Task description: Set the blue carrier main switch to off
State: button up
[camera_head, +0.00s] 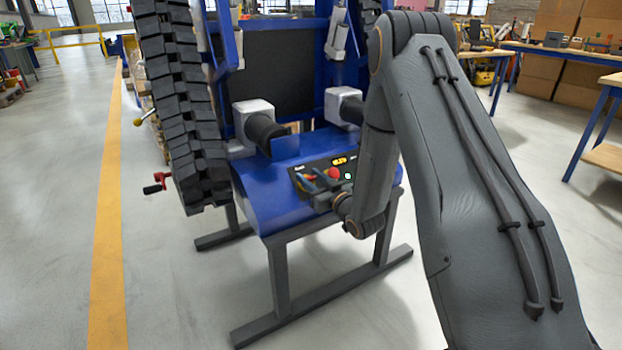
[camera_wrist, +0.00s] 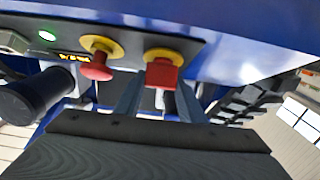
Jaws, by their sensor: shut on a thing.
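The blue carrier (camera_head: 262,195) stands ahead on grey legs, with a dark control panel (camera_head: 316,166) on its sloped front. In the wrist view a red switch handle (camera_wrist: 164,74) sits on a yellow plate, the likely main switch. My gripper (camera_wrist: 157,92) is shut on this handle, one finger on each side. In the head view my gripper (camera_head: 308,186) is at the panel's left end and hides most of the switch. Beside it is a round red button (camera_wrist: 96,70) on a yellow disc. The handle's exact setting cannot be told.
A green lamp (camera_wrist: 47,36) and a yellow display (camera_wrist: 73,57) are lit on the panel. A black track (camera_head: 182,110) and a red crank handle (camera_head: 157,183) are at the carrier's left.

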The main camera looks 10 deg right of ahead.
jog(key=shift+n+y, duration=0.3)
jog(key=n+g+y, duration=0.1)
jog(key=n, duration=0.1)
jog(key=n+g+y+p, duration=0.1)
jog(key=n+y, duration=0.1)
jog(key=n, duration=0.1)
jog(key=shift+d+r+g+y, duration=0.1)
jog(key=shift+g+y, duration=0.2)
jog(key=n+g+y, duration=0.1)
jog(key=n+g, duration=0.1)
jog(key=n, duration=0.1)
jog(key=n+g+y+p, duration=0.1)
jog(key=n+g, duration=0.1)
jog(key=n, duration=0.1)
jog(key=shift+y, duration=0.4)
jog(key=n+g, duration=0.4)
jog(key=n, duration=0.1)
jog(key=shift+y+p, duration=0.3)
jog(key=n+g+h, duration=0.1)
jog(key=n+g, duration=0.2)
jog(key=n, duration=0.1)
jog(key=shift+g, duration=0.4)
jog(key=shift+n, duration=0.4)
jog(key=o, duration=1)
jog(key=shift+o, duration=0.2)
